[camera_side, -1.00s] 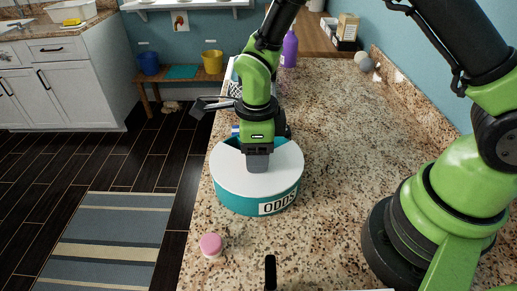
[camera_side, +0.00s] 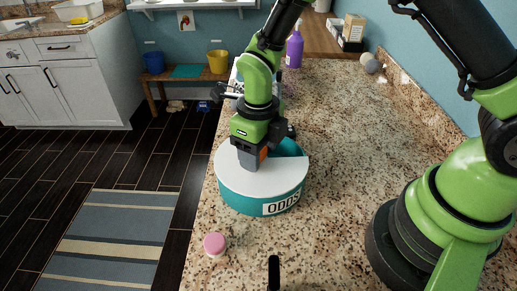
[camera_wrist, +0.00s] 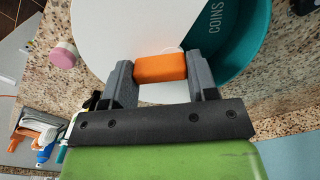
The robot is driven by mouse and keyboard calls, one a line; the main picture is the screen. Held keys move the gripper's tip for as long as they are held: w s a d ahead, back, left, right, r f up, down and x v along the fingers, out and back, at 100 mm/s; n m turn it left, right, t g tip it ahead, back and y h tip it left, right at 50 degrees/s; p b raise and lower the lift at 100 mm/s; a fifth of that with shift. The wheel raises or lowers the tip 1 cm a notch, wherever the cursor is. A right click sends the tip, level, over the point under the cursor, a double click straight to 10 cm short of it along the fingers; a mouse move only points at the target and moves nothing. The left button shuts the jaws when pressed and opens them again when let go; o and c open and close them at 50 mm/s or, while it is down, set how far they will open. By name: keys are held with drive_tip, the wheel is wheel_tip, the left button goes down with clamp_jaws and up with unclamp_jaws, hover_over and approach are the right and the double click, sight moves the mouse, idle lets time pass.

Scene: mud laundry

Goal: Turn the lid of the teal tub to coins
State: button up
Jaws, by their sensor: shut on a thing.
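The teal tub (camera_side: 240,199) stands on the counter with a label reading ODDS on its front. Its white lid (camera_side: 275,178) has a wedge-shaped opening, which lies at the back right in the side view. In the wrist view the lid (camera_wrist: 105,30) leaves part of the tub's teal inside (camera_wrist: 245,45) bare, with the word COINS in that gap. My gripper (camera_side: 250,160) is over the lid, shut on its orange knob (camera_wrist: 160,68), with one finger on each side. The side view shows only a little orange at the gripper.
A small pink-capped jar (camera_side: 214,243) stands in front of the tub, near the counter's left edge. A purple bottle (camera_side: 294,50) stands far back. The granite counter (camera_side: 345,140) right of the tub is clear.

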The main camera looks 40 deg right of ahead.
drive_tip(key=shift+w, duration=0.1)
drive_tip(key=o, duration=1.3)
wheel_tip(320, 180, up, 10)
drive_tip(key=shift+d, duration=0.1)
drive_tip(key=s+d+r+n+t, duration=0.2)
drive_tip(key=s+r+n, duration=0.2)
drive_tip(key=n, duration=0.5)
drive_tip(key=s+d+r+n+t+y, duration=0.1)
drive_tip(key=s+r+n, duration=0.4)
drive_tip(key=n, duration=0.5)
drive_tip(key=s+d+r+n+t+y, duration=0.1)
drive_tip(key=s+d+r+n+t, duration=0.2)
drive_tip(key=s+n, duration=0.4)
drive_tip(key=shift+s+d+r+n+t, duration=0.1)
drive_tip(key=shift+r+n+t, duration=0.25)
drive_tip(key=shift+n, duration=0.4)
drive_tip(key=shift+s+d+r+n+t, duration=0.1)
drive_tip(key=shift+r+n+t, duration=0.15)
drive_tip(key=shift+r+n, duration=0.35)
